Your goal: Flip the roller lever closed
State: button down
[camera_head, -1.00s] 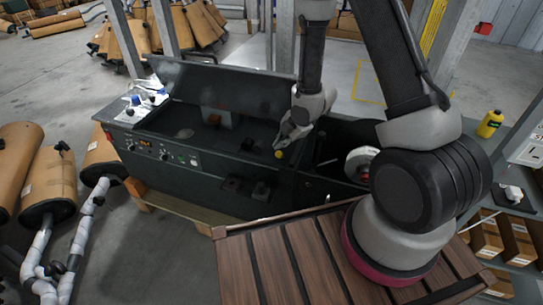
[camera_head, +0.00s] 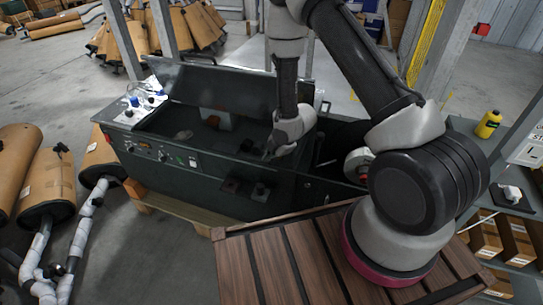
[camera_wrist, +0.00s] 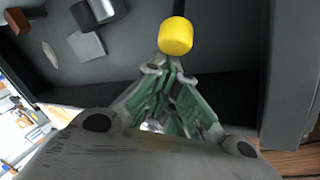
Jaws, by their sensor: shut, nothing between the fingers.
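The yellow knob (camera_wrist: 175,36), which appears to be the end of the roller lever, shows in the wrist view just beyond my fingertips. I cannot tell whether my fingertips touch the knob. My gripper (camera_wrist: 168,72) is shut and empty, with its green-padded fingers together. In the head view my gripper (camera_head: 268,153) hangs over the right part of the dark machine (camera_head: 215,180). The knob does not show there and seems hidden behind the gripper.
The machine's upright cover panel (camera_head: 222,92) stands behind my gripper. A wheel-like white part (camera_head: 357,162) with a red centre sits right of it. A wooden slatted top (camera_head: 290,255) is in front. A yellow bottle (camera_head: 488,123) and brown mufflers (camera_head: 48,185) stand farther off.

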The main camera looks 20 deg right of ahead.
jog(key=w+d+r, duration=0.3)
jog(key=w, duration=0.1)
jog(key=shift+w+r, duration=0.25)
jog(key=shift+w, duration=0.05)
dwell(0.6)
jog(key=shift+r, duration=0.8)
jog(key=v, duration=1.2)
